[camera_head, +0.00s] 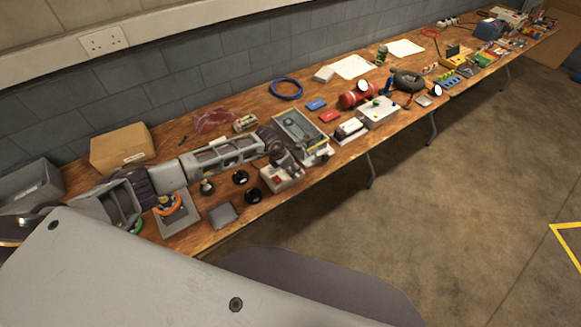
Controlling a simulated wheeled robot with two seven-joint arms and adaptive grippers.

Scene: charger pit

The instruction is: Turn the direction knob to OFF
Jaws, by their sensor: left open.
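My left arm reaches in from the left along the wooden table. My left gripper (290,168) is over a pale box (281,185) with a red spot on its front part, near the table's front edge. The gripper looks dark and small here, and it covers much of the box's top. The direction knob cannot be made out; it may be hidden behind the gripper. I cannot tell whether the fingers touch the box. My right gripper is not in view.
A green-grey tray (304,140) stands close beside the gripper. Black round parts (253,195) and a grey block (223,215) lie nearer the front edge. A white box with buttons (378,112) and a red cylinder (352,99) stand further right. A cardboard box (121,149) is at the back left.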

